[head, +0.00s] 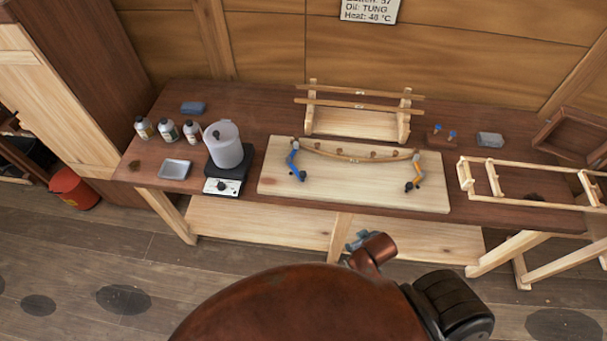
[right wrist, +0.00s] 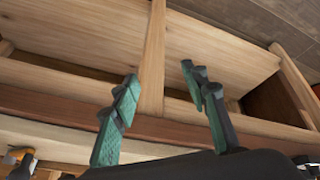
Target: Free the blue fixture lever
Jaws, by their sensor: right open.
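The blue fixture lever (head: 294,162) stands at the left end of a pale board (head: 350,192) on the bench in the head view. Its dark knob end points down toward the board's front. A curved wooden strip (head: 350,155) runs from it to an orange lever (head: 416,172) at the right end. Whether the blue lever presses on the strip is too small to tell. My right gripper (head: 360,240) is in front of the bench, below the board and apart from the levers. In the right wrist view its teal fingers (right wrist: 158,75) are open and empty. My left gripper is out of view.
Left of the board are a hot plate (head: 223,187) with a pot, a metal tray (head: 174,169) and several bottles. A wooden rack (head: 350,125) stands behind the board. A pale wooden frame (head: 520,195) is to the right. A low shelf (head: 260,222) runs under the bench.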

